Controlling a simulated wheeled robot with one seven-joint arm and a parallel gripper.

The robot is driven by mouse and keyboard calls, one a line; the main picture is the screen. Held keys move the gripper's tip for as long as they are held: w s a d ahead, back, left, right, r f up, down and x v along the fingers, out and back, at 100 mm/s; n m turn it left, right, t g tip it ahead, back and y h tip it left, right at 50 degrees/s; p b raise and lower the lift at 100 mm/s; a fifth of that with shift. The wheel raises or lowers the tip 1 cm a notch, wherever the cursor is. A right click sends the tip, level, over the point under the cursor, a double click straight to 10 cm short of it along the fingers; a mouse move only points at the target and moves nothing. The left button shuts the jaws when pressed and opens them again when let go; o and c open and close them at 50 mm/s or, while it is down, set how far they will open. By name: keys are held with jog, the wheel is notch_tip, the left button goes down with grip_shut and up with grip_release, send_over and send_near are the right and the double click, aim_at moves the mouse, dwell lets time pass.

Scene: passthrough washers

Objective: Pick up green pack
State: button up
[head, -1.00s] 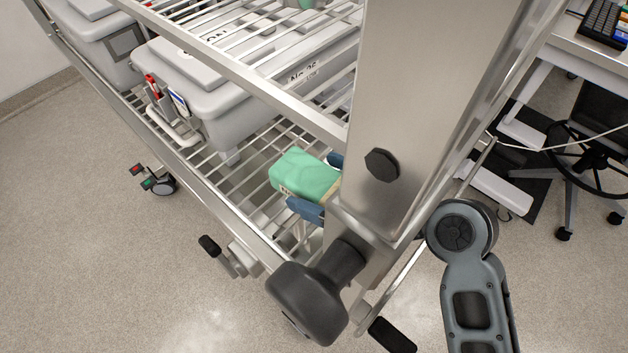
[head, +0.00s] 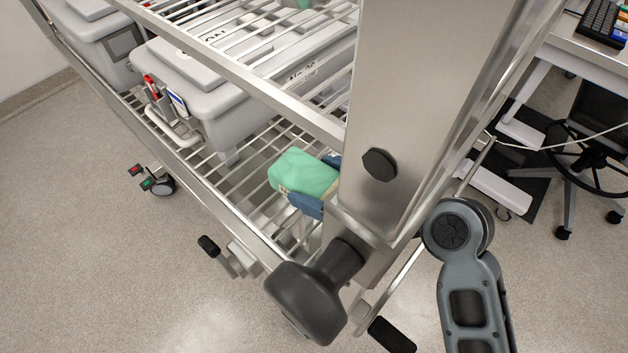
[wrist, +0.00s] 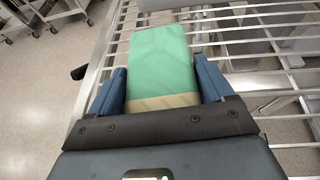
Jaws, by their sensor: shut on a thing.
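The green pack (head: 303,173) is a soft-looking mint-green bundle at the front end of the cart's lower wire shelf. It also shows in the wrist view (wrist: 160,62), with a tan band across its near end. My gripper (wrist: 162,88) has its two blue fingers on either side of the pack and is shut on it. In the head view my gripper (head: 318,190) is partly hidden behind the cart's steel end post. I cannot tell whether the pack touches the shelf.
The lower wire shelf (head: 237,187) carries a grey lidded bin (head: 215,100) behind the pack. The upper wire shelf (head: 262,97) and the wide steel post (head: 415,110) stand close around my arm. Open floor lies to the left.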

aim_at(321, 181)
jog(key=shift+r, duration=0.15)
jog(key=shift+r+p, duration=1.7)
jog(key=shift+p, duration=0.85)
